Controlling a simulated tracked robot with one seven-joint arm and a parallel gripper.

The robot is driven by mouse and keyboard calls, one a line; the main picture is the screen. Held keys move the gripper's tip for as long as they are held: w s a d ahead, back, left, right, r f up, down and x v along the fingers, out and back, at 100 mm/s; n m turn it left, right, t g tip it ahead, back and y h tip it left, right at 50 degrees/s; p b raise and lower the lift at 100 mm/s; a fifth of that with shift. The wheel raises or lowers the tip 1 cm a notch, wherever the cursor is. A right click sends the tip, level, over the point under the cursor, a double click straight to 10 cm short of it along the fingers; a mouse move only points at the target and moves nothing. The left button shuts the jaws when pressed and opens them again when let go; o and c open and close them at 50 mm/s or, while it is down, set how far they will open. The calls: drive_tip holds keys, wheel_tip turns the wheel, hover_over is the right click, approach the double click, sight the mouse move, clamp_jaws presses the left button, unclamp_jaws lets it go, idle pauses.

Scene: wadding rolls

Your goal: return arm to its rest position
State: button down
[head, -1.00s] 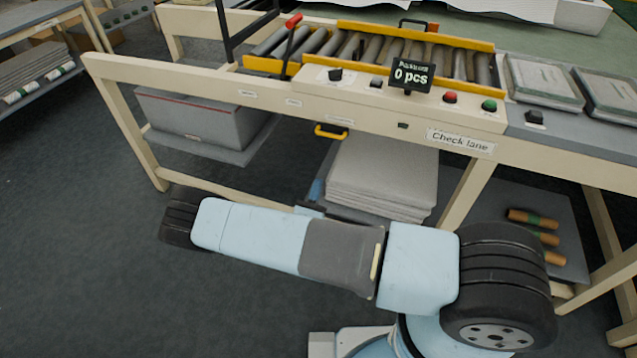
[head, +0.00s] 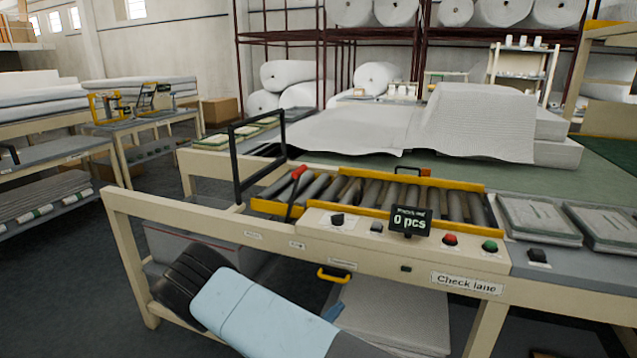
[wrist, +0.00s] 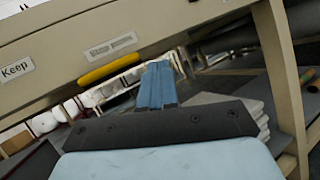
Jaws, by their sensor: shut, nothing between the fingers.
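My gripper (wrist: 158,85) shows in the wrist view as blue fingers closed together beyond a dark bar, with nothing held between them. It points under the edge of the check lane table, with the yellow handle (wrist: 109,69) just to its left in the picture. In the head view my arm crosses the lower left in front of the table frame. Only a small blue piece of the gripper (head: 334,312) shows there beyond my arm; the rest is hidden.
A grey stack (head: 395,315) lies below. Dark floor (head: 75,285) is open at left.

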drive_tip(key=s+d+r+m+g+y, duration=0.4)
drive_tip(key=d+r+m+g, duration=0.4)
drive_tip(key=r, duration=0.4)
drive_tip(key=s+d+r+m+g+y, duration=0.35)
drive_tip(key=d+r+m+g, duration=0.45)
drive_tip(key=r, duration=0.4)
drive_tip(key=s+d+r+m+t+y, duration=0.2)
drive_tip(key=s+r+m+t+y, duration=0.4)
drive_tip(key=s+r, duration=1.3)
drive_tip(key=t+y, duration=0.1)
drive_tip(key=y, duration=0.3)
drive_tip(key=shift+d+r+m, duration=0.3)
drive_tip(key=shift+d+r, duration=0.05)
